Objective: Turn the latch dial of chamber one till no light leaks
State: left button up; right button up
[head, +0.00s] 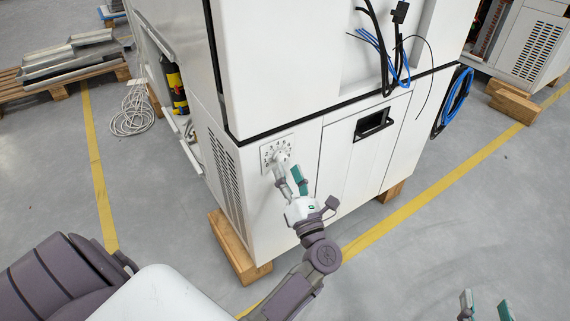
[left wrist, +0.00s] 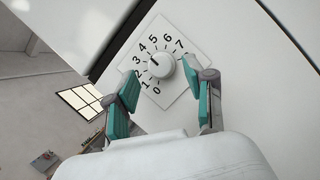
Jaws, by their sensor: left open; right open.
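The latch dial (head: 281,156) is a round white knob on a square white plate on the chamber's lower front, near its left corner. In the left wrist view the dial (left wrist: 162,65) has numbers 0 to 7 around it. Its dark mark points to about 3 to 4. My left gripper (head: 291,179) is just in front of the dial. Its teal-padded fingers (left wrist: 160,78) are open, one on each side of the knob; I cannot tell whether they touch it. My right gripper (head: 486,306) is open and empty at the lower right, away from the chamber.
The white chamber (head: 265,210) stands on wooden blocks (head: 237,252). Black and blue cables (head: 385,50) hang on its upper front, and a dark recessed handle (head: 373,122) sits right of the dial. A pallet (head: 60,85) with metal parts lies far left. Floor is clear at lower right.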

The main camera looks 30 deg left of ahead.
pick_arm(q)
jog(key=shift+v, duration=2.25)
jog(key=shift+r, duration=0.1)
